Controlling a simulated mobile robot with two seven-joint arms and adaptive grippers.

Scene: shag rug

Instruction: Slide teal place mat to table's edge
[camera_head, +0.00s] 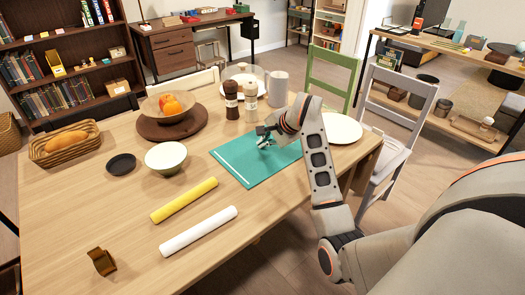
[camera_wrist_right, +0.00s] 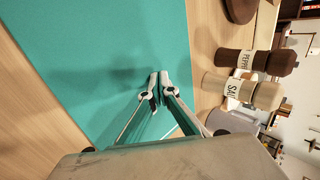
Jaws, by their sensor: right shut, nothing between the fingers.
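The teal place mat (camera_head: 246,168) lies flat on the wooden table (camera_head: 92,222), with a thin pale stripe near its left edge. My right gripper (camera_head: 264,139) is over the far part of the mat, and my right arm covers part of the mat's right side. In the right wrist view the gripper's fingertips (camera_wrist_right: 159,82) are together with nothing between them, low over the mat (camera_wrist_right: 100,50). I cannot tell whether the tips touch the mat. My left gripper does not show.
Pepper (camera_head: 231,99) and salt (camera_head: 251,96) mills stand just beyond the mat. A white plate (camera_head: 342,128) lies to its right, and a white bowl (camera_head: 165,156) to its left. A yellow roll (camera_head: 184,200) and a white roll (camera_head: 198,231) lie in front. Chairs stand along the far side.

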